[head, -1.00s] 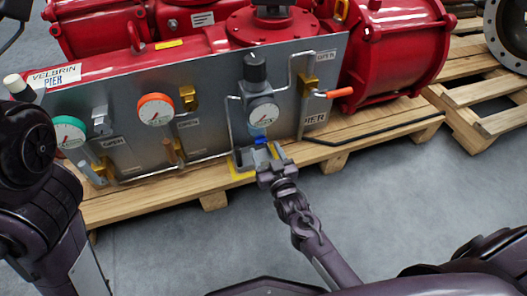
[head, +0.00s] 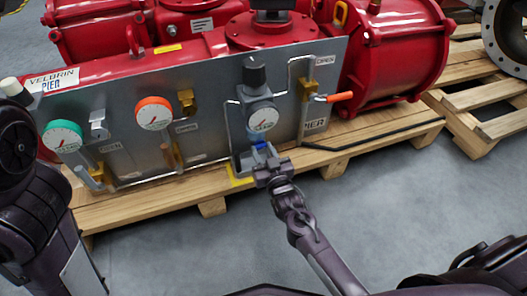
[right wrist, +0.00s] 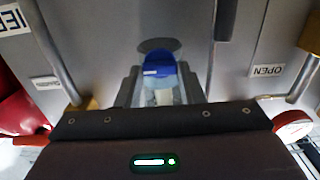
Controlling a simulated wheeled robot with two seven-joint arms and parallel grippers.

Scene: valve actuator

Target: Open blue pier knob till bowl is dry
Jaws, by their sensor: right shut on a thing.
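The blue pier knob (head: 259,147) sits low on the grey panel, below a white-faced gauge (head: 262,117) with a black cap. My right gripper (head: 262,161) is at the knob, with its fingers on either side. In the right wrist view the blue knob (right wrist: 160,66) shows between the two fingers, and the right gripper (right wrist: 160,88) is shut on it. A yellow patch (head: 238,181) shows beside the gripper on the pallet. I cannot make out a bowl. My left arm is at the left edge; its gripper is not in view.
The panel (head: 215,100) also carries a green-rimmed gauge (head: 62,136), an orange-rimmed gauge (head: 153,113) and an orange-handled lever (head: 340,97). Red actuator cylinders (head: 400,50) stand behind. The wooden pallet (head: 350,150) edges the front; grey floor before it is clear.

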